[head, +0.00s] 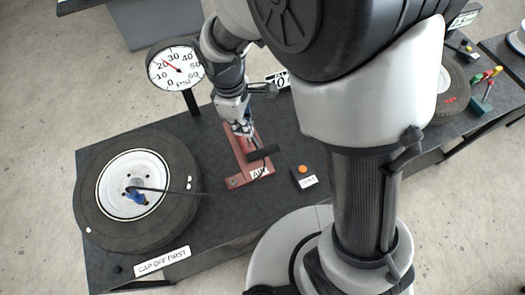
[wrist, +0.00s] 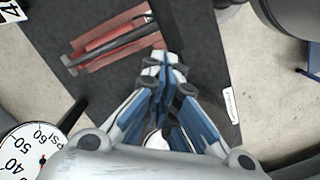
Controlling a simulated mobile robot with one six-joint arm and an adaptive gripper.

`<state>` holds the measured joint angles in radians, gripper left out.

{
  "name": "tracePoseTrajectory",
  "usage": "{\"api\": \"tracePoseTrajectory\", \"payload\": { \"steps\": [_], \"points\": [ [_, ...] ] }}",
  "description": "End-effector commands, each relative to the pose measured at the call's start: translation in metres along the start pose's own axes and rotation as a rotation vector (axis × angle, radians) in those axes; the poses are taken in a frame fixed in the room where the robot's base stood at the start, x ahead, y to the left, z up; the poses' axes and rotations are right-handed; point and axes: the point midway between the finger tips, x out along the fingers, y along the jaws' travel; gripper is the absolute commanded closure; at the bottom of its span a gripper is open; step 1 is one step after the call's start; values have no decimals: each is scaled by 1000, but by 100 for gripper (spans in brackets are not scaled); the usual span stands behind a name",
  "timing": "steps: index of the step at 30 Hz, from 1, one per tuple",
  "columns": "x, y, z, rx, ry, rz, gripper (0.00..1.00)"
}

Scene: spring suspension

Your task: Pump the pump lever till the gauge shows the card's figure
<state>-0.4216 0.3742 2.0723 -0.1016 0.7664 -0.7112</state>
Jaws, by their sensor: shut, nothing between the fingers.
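The red foot pump (head: 237,181) sits mid-bench with a label reading AIR; in the wrist view its red frame (wrist: 105,40) shows at the top left. Its black lever handle (head: 263,152) lies across the frame and also shows in the wrist view (wrist: 115,46). My gripper (head: 245,131) is shut and empty over the pump's far end; its fingertips (wrist: 162,62) appear beside the lever, contact unclear. The round gauge (head: 176,67) has a red needle near 20 PSI. A figure card (head: 282,79) behind my arm is partly hidden; a 0 shows.
A wheel (head: 90,215) lies at left, with a blue chuck (head: 135,195) at its hub and a black hose to the pump. A box with an orange button (head: 303,169) sits right of the pump. A "CAP OFF FIRST" sign (head: 162,262) is at the front edge.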

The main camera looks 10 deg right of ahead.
Motion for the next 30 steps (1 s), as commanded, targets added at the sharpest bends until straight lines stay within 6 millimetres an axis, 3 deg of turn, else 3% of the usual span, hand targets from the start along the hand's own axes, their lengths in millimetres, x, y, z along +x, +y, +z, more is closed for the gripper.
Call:
{"api": "tracePoseTrajectory", "payload": {
  "steps": [8, 19, 30],
  "points": [
    [-11, 3, 3, -66, -4, -17, 100],
    [-54, 17, 19, -507, 12, -129, 100],
    [-59, 21, 23, -651, 33, -160, 100]
  ]
}}
